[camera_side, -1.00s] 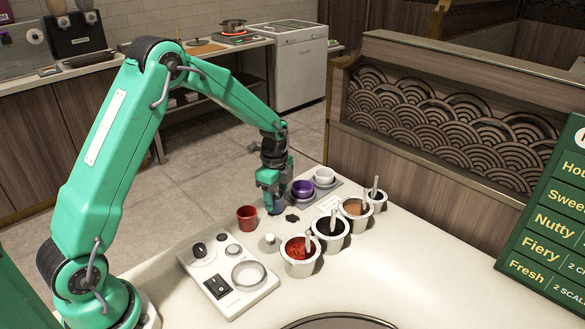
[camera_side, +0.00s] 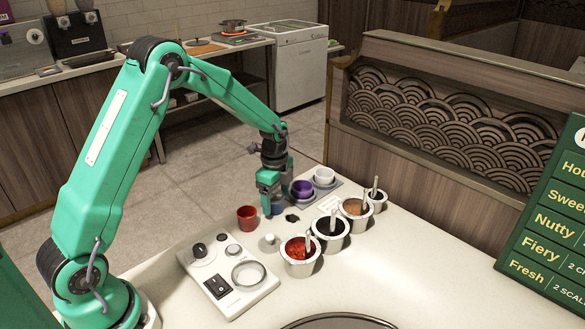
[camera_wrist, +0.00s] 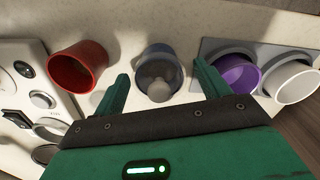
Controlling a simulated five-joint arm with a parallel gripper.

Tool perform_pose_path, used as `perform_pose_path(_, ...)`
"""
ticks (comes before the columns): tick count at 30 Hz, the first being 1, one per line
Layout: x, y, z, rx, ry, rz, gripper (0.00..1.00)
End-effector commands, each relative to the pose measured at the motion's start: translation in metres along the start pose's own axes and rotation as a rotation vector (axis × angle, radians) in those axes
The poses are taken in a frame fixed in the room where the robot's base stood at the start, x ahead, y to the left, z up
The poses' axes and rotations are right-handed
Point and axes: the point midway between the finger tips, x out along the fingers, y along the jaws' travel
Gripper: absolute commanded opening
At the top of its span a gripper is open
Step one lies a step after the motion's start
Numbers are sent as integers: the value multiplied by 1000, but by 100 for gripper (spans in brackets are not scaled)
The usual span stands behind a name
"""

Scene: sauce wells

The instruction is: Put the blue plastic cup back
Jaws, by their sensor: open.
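The blue plastic cup (camera_wrist: 153,48) stands on the counter between my two spread fingers in the wrist view. A grey rounded shape overlaps its mouth; I cannot tell whether it is inside the cup or in front. My gripper (camera_wrist: 161,74) is open, one finger to each side of the cup, with gaps showing. In the side view my gripper (camera_side: 270,203) hangs low over the counter and partly hides the blue cup (camera_side: 278,209). The grey tray (camera_side: 329,193), to the right, holds a purple cup (camera_side: 302,188) and a white cup (camera_side: 323,176).
A red cup (camera_side: 247,217) stands left of the blue cup. A small white knob (camera_side: 268,243) and a control panel (camera_side: 228,281) are nearer the camera. Several sauce wells with spoons, such as the red sauce well (camera_side: 299,266), line the right. A dark patch (camera_side: 292,217) lies beside the blue cup.

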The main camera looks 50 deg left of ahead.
Motion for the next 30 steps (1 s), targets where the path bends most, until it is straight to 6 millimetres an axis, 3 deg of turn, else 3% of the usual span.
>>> perform_pose_path(8, -24, -1, 0, 0, 0, -3, 75)
perform_pose_path(21, -94, -1, 0, 0, 1, -4, 75)
perform_pose_path(30, -119, 0, 0, 0, 0, -2, 75)
